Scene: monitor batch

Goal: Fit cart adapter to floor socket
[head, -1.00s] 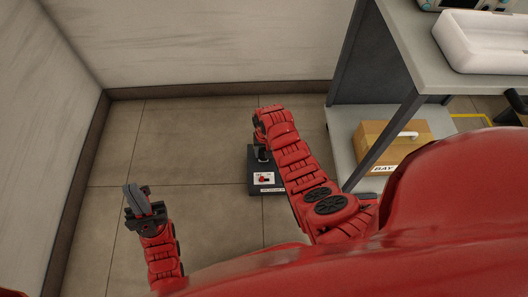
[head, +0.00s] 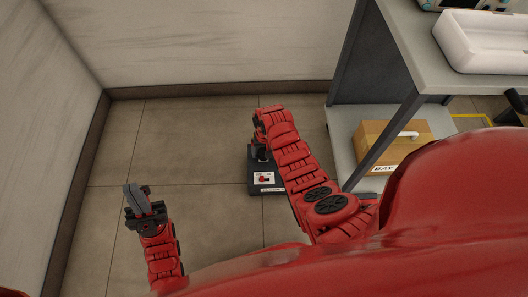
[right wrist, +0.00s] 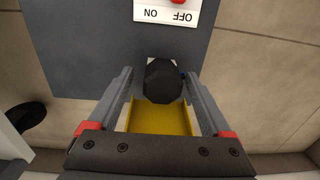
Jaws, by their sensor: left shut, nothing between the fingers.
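The floor socket (head: 268,180) is a dark box on the floor in the head view, with a red switch on a white plate. In the right wrist view the dark face of the socket box (right wrist: 80,50) and its ON/OFF plate show at the top. A black rounded piece (right wrist: 163,82), perhaps the adapter, lies between the fingers of my right gripper (right wrist: 160,78), over the near edge of the box. A yellow surface shows below it. I cannot tell whether the fingers touch the black piece. My left gripper (head: 138,200) is shut and empty, left of the box.
A grey workbench (head: 400,45) with a white tray (head: 480,40) stands at the right. A cardboard box (head: 392,144) sits on its lower shelf. Walls close off the left and back.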

